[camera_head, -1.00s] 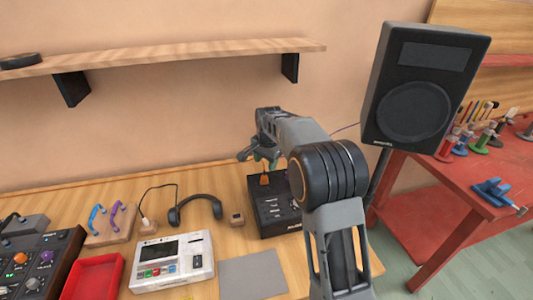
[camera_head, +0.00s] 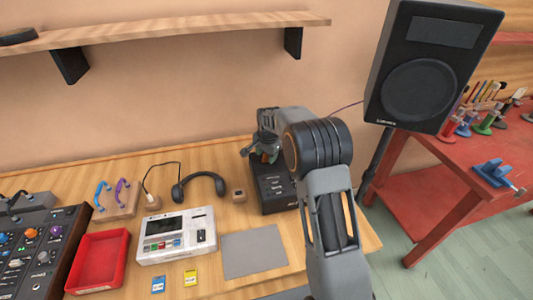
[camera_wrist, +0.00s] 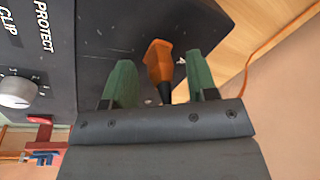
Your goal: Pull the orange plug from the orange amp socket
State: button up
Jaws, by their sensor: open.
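The orange plug (camera_wrist: 159,62) is in the wrist view, against the dark face of the black amp (camera_wrist: 105,25). Its dark cable end points toward my gripper. My gripper (camera_wrist: 158,72) is open, with one green finger on each side of the plug and a visible gap on both sides. In the head view, the amp (camera_head: 272,190) stands on the wooden table, and my gripper (camera_head: 265,152) is over its back part. The plug is hidden there. The socket itself is covered by the plug.
An orange cable (camera_wrist: 262,58) runs at the right of the wrist view. Headphones (camera_head: 201,183), a small wooden block (camera_head: 239,195), a white device (camera_head: 165,246) and a grey mat (camera_head: 254,252) lie left of the amp. A large speaker (camera_head: 428,65) stands at right.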

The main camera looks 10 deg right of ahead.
grip_shut()
dwell(0.3)
jog(key=shift+r, duration=0.2)
jog(key=shift+r+p, duration=0.75)
jog(key=shift+r, duration=0.2)
jog(key=shift+r, duration=0.15)
jog(key=shift+r+p, duration=1.05)
jog(key=shift+r, duration=0.3)
